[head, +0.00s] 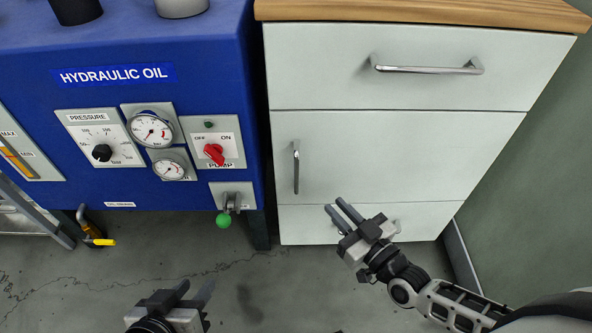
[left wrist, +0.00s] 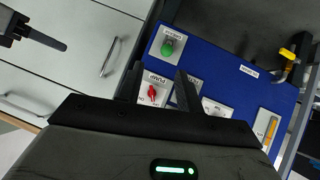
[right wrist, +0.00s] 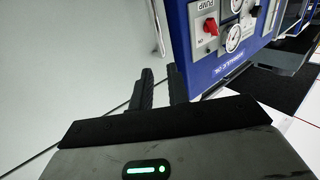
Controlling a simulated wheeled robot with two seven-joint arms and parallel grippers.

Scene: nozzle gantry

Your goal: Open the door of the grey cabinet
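The light grey cabinet (head: 400,135) has a wooden top and a door (head: 390,160) between two drawers. The door looks shut, flush with the front. Its vertical metal handle (head: 296,167) is near the door's left edge, and shows in the left wrist view (left wrist: 108,58) and the right wrist view (right wrist: 158,28). My right gripper (head: 334,205) is open and empty, in front of the cabinet, below and right of the handle, apart from it. It partly hides the lower drawer's handle. My left gripper (head: 197,286) is open and empty, low at the picture's bottom, away from the cabinet.
The top drawer has a horizontal handle (head: 425,68). A blue hydraulic oil unit (head: 80,95) stands close at the cabinet's left, with gauges, a red pump switch (head: 214,153) and a green knob (head: 223,220) facing forward. A grey-green wall (head: 530,170) is at the right. The floor in front is clear.

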